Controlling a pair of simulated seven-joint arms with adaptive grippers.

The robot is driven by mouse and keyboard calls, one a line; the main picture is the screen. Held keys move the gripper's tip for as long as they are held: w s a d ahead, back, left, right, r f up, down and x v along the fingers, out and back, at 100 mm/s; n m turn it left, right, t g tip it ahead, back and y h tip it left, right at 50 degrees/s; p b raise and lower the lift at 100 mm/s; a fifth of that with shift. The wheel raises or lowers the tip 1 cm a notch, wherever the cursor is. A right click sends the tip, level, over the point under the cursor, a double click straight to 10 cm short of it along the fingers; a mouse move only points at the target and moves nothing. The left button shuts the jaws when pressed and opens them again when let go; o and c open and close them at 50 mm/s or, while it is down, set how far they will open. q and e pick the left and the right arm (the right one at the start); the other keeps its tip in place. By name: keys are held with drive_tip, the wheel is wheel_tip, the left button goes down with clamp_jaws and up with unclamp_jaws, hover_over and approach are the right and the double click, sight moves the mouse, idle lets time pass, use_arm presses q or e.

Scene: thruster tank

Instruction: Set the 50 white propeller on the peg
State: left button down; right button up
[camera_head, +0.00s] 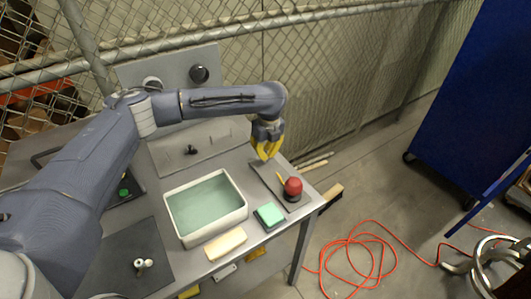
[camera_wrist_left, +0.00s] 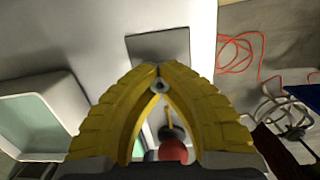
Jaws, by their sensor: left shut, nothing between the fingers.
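My left gripper (camera_head: 265,157) has yellow fingers and hangs above the right part of the bench, near a red round object (camera_head: 293,187). In the left wrist view its fingertips (camera_wrist_left: 158,68) meet, with nothing held. Small white round parts (camera_head: 143,263) stand on a dark mat; I cannot tell whether one is the 50 white propeller. A grey board (camera_head: 170,160) at the back carries thin upright pins and a dark knob (camera_head: 191,150); which is the peg is unclear. My right gripper is not in view.
A white-rimmed tank (camera_head: 172,222) of greenish water stands mid-bench. An orange cable (camera_head: 370,240) lies on the floor.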

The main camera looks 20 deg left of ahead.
use_arm(q)
drive_tip(key=shift+f, duration=1.35)
idle(1.1)
drive_tip(key=c, duration=2.1)
unclamp_jaws()
drive_tip(key=shift+c, duration=0.2)
drive_tip(key=o, duration=0.6)
drive_tip(key=shift+r, duration=4)
